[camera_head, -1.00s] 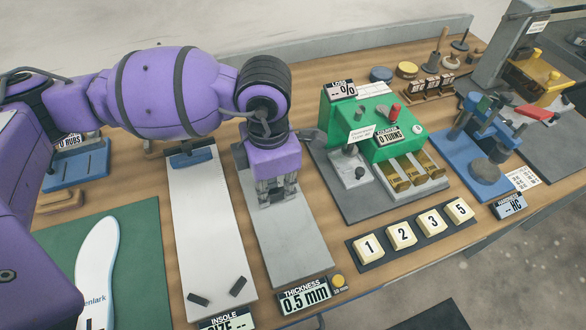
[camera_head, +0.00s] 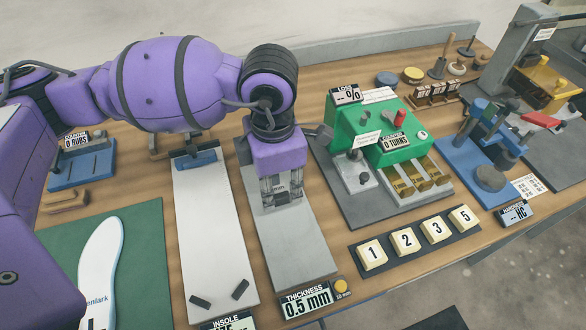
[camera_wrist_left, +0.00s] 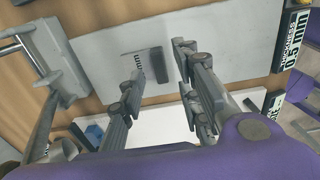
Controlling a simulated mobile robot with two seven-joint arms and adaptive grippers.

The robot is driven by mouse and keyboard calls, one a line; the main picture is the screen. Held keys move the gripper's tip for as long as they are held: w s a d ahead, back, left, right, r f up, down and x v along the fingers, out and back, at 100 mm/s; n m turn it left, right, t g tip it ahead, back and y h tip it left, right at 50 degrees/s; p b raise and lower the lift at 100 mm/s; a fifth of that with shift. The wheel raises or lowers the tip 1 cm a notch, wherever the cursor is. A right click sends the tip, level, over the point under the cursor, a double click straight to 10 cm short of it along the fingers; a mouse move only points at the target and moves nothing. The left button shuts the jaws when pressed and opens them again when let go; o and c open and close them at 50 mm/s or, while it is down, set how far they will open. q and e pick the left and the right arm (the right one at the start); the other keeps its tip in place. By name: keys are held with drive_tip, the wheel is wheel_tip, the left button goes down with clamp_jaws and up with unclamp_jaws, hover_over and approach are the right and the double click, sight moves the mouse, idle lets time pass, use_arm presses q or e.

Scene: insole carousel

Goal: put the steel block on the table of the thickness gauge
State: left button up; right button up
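The thickness gauge is a long grey plate (camera_head: 292,245) with a display reading 0.5 mm at its near end; it also shows in the wrist view (camera_wrist_left: 225,50). My left gripper (camera_head: 283,195) points down over the plate's middle and hides part of it. In the wrist view its two fingers (camera_wrist_left: 160,58) stand apart, with a wide gap between the tips. A small grey piece with dark lettering ending in "mm" (camera_wrist_left: 131,68), apparently the steel block, shows beside the left-hand fingertip, low on the plate. Its outline is unclear and no grip on it shows. My right gripper is out of view.
A white insole-size board (camera_head: 212,240) lies left of the gauge. A green machine (camera_head: 370,130) stands close on the right, with numbered keys (camera_head: 405,242) in front. A green mat with a white insole (camera_head: 100,265) is at far left.

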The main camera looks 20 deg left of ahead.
sight(278, 196)
use_arm(q)
wheel_tip(278, 196, up, 10)
idle(0.3)
